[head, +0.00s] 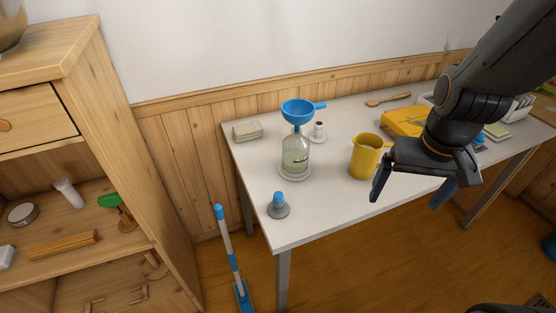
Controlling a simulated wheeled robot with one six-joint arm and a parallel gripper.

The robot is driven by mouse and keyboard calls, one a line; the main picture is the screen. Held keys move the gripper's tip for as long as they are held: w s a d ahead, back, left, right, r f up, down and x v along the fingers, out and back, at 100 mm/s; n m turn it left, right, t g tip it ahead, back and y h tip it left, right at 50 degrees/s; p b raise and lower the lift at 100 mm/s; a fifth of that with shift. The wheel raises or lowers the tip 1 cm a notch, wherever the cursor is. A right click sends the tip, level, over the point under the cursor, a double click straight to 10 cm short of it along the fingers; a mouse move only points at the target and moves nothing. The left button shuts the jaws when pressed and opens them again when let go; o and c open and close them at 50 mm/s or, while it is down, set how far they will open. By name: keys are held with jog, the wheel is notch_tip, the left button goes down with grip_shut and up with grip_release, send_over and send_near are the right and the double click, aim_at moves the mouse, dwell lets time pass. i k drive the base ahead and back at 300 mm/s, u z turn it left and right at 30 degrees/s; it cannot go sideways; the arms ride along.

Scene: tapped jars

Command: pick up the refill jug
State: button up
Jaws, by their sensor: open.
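A grey stopper with a blue top (279,207) stands near the front left table edge. A small white tapped piece (318,133) and a pale block (247,131) are behind. A yellow case (402,122) lies behind my arm. A wooden shelf (150,190) stands left; a blue mop (232,260) leans by the table.

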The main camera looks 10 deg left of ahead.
aim_at(367, 147)
jog(key=u, duration=1.95)
jog(key=k, duration=0.7)
jog(key=z, duration=0.9)
jog(key=i, duration=1)
